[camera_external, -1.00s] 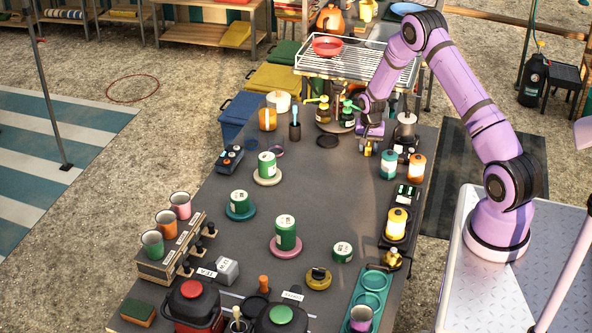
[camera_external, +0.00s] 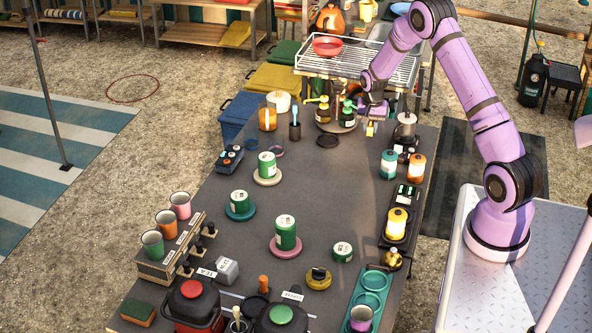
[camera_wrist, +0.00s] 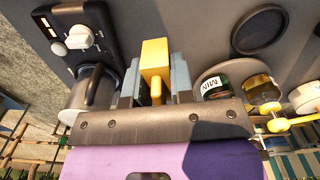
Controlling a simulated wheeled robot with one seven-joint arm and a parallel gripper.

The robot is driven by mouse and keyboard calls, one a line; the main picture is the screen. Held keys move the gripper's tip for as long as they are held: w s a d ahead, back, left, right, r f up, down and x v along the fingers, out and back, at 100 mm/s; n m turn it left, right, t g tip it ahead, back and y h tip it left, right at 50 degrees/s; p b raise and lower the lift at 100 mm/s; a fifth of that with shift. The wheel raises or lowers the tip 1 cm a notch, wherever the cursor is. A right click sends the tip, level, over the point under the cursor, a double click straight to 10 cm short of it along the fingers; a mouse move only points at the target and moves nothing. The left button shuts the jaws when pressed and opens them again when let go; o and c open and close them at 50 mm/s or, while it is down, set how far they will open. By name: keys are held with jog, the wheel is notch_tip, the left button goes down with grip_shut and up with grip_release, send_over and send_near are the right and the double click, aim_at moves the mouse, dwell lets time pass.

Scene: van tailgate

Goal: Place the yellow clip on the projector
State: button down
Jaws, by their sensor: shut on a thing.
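My gripper (camera_external: 371,122) is shut on the yellow clip (camera_external: 370,131), holding it above the far right part of the dark table. In the wrist view the yellow clip (camera_wrist: 155,60) stands out between the grey fingers of my gripper (camera_wrist: 154,80). The fingers cover its lower sides. I cannot tell for sure which thing is the projector. A small dark box with knobs (camera_external: 230,158) sits at the table's left edge, and I cannot tell what it is.
Beside my gripper are a dark unit with a white knob (camera_wrist: 82,36), a metal vessel (camera_wrist: 93,90) and pump bottles (camera_external: 323,109) on a round stand. A black disc (camera_external: 327,141) lies nearby. Green cans (camera_external: 267,165) on coloured discs stand mid-table. Bare table lies between them.

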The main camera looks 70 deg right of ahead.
jog(key=shift+r, duration=0.95)
jog(key=shift+r, duration=0.1)
